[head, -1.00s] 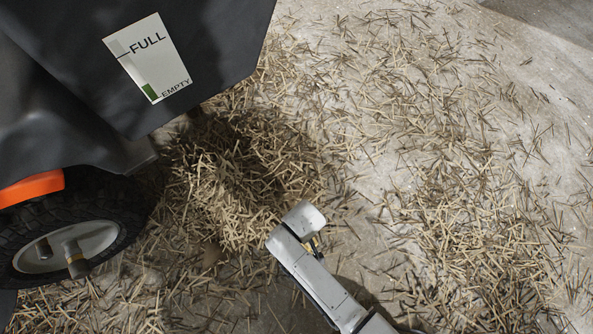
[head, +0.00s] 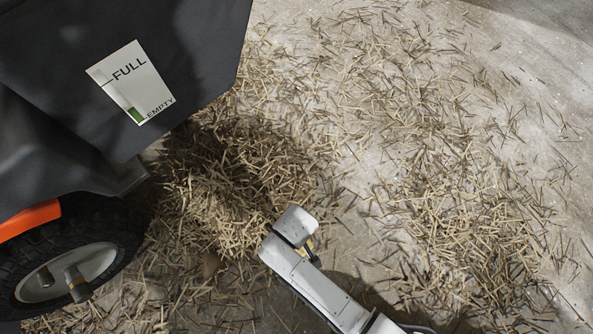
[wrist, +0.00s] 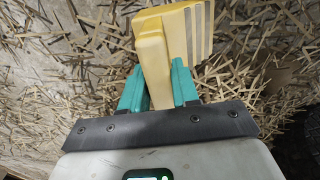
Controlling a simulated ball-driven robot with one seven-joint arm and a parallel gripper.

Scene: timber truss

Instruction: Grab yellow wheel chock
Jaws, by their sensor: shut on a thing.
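The yellow wheel chock (wrist: 158,55) is in the wrist view, a wedge-like block with a ribbed face on its right side. My gripper (wrist: 160,88) has its two green fingers shut on the chock's lower part, one on each side. The chock stands out beyond the fingertips, with straw behind it. In the head view my arm's white end segment (head: 294,226) hangs over the straw, and it hides the fingers and most of the chock.
A dark machine body (head: 120,60) with a FULL/EMPTY gauge (head: 131,83) fills the upper left. Its black tyre (head: 75,255) stands at the lower left. A straw heap (head: 235,180) lies beside it. The floor (head: 480,60) to the right is open, with scattered straw.

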